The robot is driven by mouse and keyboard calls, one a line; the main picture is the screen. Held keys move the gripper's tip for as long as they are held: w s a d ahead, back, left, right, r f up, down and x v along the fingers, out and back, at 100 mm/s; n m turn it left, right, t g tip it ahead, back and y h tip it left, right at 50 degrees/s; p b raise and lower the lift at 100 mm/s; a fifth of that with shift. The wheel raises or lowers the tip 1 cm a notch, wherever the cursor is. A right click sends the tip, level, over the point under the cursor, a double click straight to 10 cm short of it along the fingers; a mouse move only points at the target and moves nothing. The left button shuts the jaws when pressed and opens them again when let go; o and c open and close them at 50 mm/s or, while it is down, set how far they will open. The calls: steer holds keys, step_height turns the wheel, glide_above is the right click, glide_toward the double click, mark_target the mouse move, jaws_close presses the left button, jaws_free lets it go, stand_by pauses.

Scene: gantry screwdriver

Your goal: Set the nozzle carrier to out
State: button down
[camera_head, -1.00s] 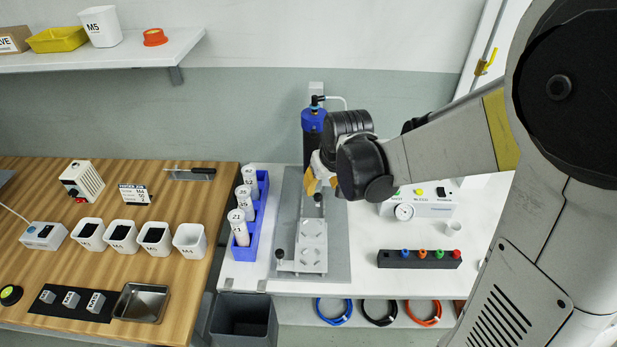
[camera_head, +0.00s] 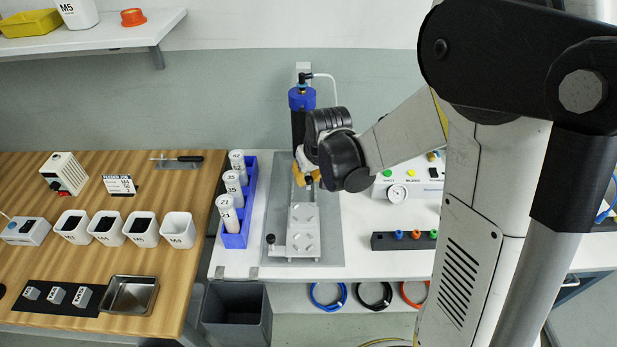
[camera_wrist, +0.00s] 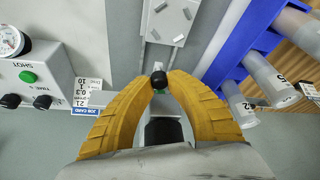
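The nozzle carrier is a pale sliding plate (camera_head: 303,216) on a grey base plate (camera_head: 330,225), in the middle of the white bench. A round black knob (camera_wrist: 158,78) stands at its far end, nearest the wall. My gripper (camera_wrist: 160,80) has curved yellow fingers drawn together at the tips, one on each side of this knob; they look to be in contact with it. In the head view my gripper (camera_head: 306,180) is partly hidden by my wrist. A second black knob (camera_head: 270,239) stands at the front left of the carrier.
A blue rack (camera_head: 247,205) with white bottles stands left of the carrier. A blue-topped cylinder (camera_head: 300,100) stands behind it. A controller box (camera_head: 415,182) and a black strip with coloured knobs (camera_head: 390,241) are at the right. A grey bin (camera_head: 236,312) stands below the bench.

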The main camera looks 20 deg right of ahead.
steer(key=shift+d, duration=0.15)
steer(key=s+d, duration=0.3)
steer(key=d, duration=0.5)
steer(key=shift+d, duration=0.3)
steer(key=c, duration=1.3)
jaws_free()
steer(key=shift+d, duration=0.2)
steer(key=shift+a, duration=0.1)
steer(key=v, duration=1.2)
